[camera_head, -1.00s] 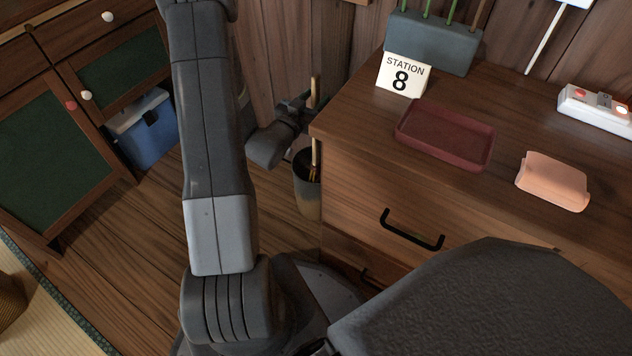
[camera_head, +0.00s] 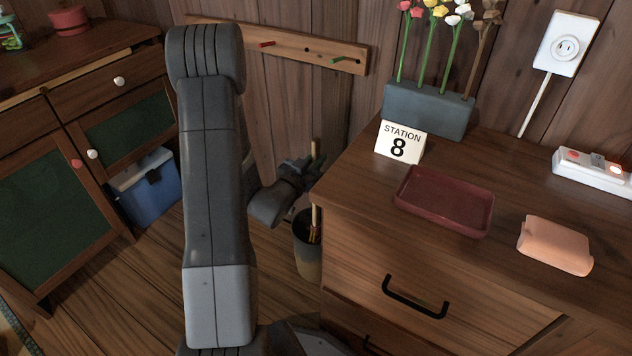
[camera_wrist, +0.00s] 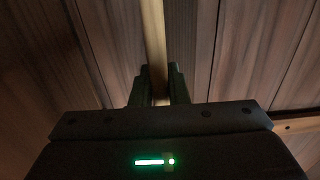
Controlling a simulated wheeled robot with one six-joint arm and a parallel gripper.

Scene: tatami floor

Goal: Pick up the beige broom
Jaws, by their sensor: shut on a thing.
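The beige broom's handle (camera_head: 315,214) stands nearly upright in a dark bin (camera_head: 308,262) beside the wooden drawer cabinet. Its lower end is hidden inside the bin. My gripper (camera_head: 314,168) is at the upper part of the handle. In the wrist view the beige handle (camera_wrist: 154,45) runs between the two fingers of my gripper (camera_wrist: 158,88), which are shut on it. The fingers are dark and small in the head view.
The drawer cabinet (camera_head: 365,275) is close on the right, with a red tray (camera_head: 445,203) and a station 8 sign (camera_head: 399,142) on top. A plank wall stands behind. A blue cooler (camera_head: 150,193) sits at left. A peg rail (camera_head: 300,45) hangs above.

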